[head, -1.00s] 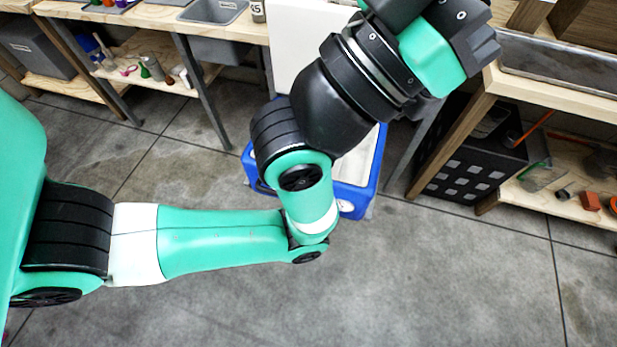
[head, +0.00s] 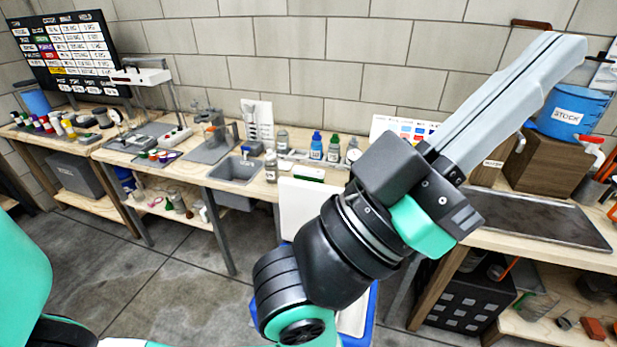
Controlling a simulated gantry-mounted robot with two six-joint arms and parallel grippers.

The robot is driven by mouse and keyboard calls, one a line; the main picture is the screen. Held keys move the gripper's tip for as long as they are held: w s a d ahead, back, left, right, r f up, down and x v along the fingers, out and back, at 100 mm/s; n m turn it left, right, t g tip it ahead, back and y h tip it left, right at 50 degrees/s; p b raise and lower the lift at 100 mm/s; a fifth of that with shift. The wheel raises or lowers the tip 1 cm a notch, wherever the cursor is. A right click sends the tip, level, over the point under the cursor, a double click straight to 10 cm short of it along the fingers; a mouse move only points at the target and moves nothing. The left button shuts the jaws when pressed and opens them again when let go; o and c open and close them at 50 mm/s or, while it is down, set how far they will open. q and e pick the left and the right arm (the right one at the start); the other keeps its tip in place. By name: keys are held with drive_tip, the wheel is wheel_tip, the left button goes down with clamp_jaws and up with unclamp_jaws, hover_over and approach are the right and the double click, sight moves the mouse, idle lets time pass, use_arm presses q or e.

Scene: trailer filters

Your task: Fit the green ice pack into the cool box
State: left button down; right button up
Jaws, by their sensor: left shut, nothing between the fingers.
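The blue cool box (head: 372,304) stands on the floor below the bench, mostly hidden behind my left arm. Its white lid (head: 302,212) appears to stand open and upright at the back. My left gripper (head: 566,50) is shut and empty, its long grey fingers pointing up and right, away from the box. I cannot pick out the green ice pack for certain; a small flat green thing (head: 309,172) lies on the bench behind the lid. My right gripper is not in view.
The wooden bench holds a sink (head: 236,169), several bottles and a scale. At right are a metal tray (head: 540,222), a wooden box (head: 545,165) and a blue STOCK bucket (head: 570,112). A black crate (head: 462,300) sits under the right bench.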

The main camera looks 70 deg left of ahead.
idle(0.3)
use_arm(q)
drive_tip(key=shift+c, duration=2.2)
unclamp_jaws()
